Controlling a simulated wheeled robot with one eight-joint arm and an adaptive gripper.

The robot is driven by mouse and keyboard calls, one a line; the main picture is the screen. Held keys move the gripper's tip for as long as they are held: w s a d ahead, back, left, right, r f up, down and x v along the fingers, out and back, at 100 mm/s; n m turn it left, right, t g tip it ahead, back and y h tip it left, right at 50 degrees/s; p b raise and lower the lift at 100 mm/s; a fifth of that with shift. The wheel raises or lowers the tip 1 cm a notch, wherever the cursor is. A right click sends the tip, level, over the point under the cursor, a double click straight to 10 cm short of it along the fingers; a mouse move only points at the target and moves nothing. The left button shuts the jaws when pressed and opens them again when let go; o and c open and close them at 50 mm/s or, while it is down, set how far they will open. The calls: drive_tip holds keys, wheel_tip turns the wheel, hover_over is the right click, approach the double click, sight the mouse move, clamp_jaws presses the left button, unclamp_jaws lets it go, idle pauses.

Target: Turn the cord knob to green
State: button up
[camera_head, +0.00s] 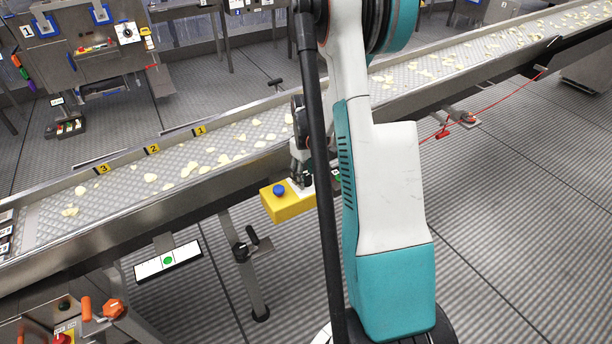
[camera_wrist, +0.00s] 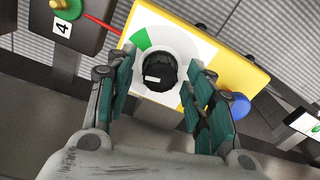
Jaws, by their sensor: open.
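A yellow box (camera_head: 290,205) with a blue button (camera_head: 279,190) hangs at the near side of the conveyor in the head view. In the wrist view, the yellow box (camera_wrist: 235,68) carries a white dial plate (camera_wrist: 186,44) with a black knob (camera_wrist: 160,72). A green segment (camera_wrist: 141,39) lies on the dial at the knob's upper left. A white mark is on the knob's lower-left part, away from the green. My gripper (camera_wrist: 157,92) is open, with one finger on each side of the knob; contact cannot be told. In the head view, my gripper (camera_head: 302,170) partly hides the box.
A red cord (camera_wrist: 100,22) runs from the box toward a dark unit labelled 4 (camera_wrist: 62,27). The blue button (camera_wrist: 239,104) is close beside my right finger. The conveyor (camera_head: 130,190) with pale chips runs behind the box. A white panel with a green dot (camera_head: 168,260) hangs left.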

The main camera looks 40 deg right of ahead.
drive_tip(key=c, duration=1.1)
drive_tip(key=shift+o, duration=0.2)
drive_tip(key=m, duration=0.4)
drive_tip(key=shift+m, duration=0.3)
drive_tip(key=shift+m+b, duration=0.4)
drive_tip(key=shift+m, duration=1.6)
